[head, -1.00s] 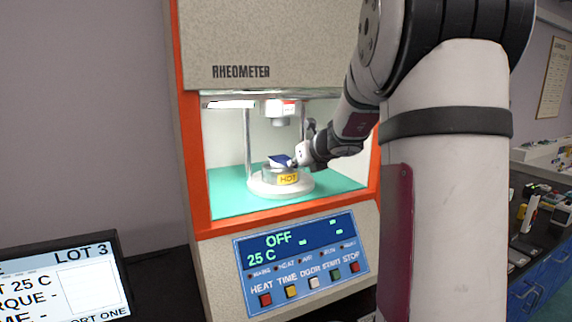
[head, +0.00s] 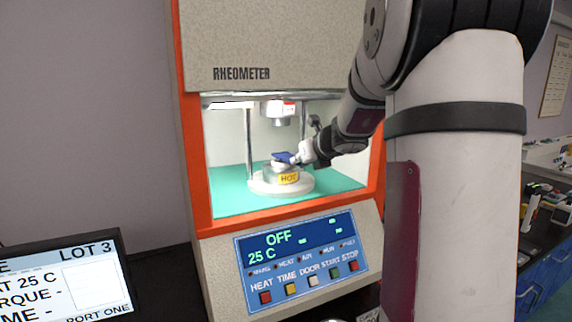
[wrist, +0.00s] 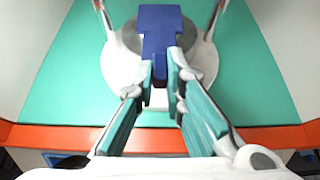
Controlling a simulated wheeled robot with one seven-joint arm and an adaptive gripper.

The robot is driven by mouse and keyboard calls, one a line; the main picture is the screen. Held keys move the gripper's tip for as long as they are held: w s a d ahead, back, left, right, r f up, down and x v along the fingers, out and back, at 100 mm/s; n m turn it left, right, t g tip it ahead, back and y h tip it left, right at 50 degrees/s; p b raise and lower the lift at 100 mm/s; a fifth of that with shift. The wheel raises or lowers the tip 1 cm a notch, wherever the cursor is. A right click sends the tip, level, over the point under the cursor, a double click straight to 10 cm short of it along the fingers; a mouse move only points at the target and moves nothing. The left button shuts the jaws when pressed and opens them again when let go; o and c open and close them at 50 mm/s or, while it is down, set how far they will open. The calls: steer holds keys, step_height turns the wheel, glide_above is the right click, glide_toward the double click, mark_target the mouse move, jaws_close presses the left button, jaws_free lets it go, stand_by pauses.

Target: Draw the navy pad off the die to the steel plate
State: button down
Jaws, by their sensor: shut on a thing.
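The navy pad (head: 283,156) is inside the open rheometer chamber, over the round metal die (head: 283,179) with its yellow HOT label. In the wrist view the pad (wrist: 160,18) has a wide far part and a narrow tab toward me. My gripper (wrist: 167,72) is shut on that tab, with a teal finger on each side. The pad appears slightly above the die, but the exact gap is hard to tell. The die's grey top (wrist: 131,38) shows beside the pad in the wrist view. I cannot make out the steel plate in either view.
The rheometer's orange frame (head: 198,200) borders the opening, with upright posts beside the die. Its teal chamber floor (head: 226,199) is clear around the white base. The control panel (head: 300,250) reads OFF and 25 C. A LOT 3 screen (head: 65,280) stands at left.

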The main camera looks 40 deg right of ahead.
steer(key=s+a, duration=0.2)
steer(key=s, duration=0.7)
steer(key=s+a+p, duration=0.1)
steer(key=s+a, duration=0.1)
steer(key=s, duration=0.6)
steer(key=shift+s+a, duration=0.35)
stand_by(1.5)
steer(key=shift+s, duration=0.1)
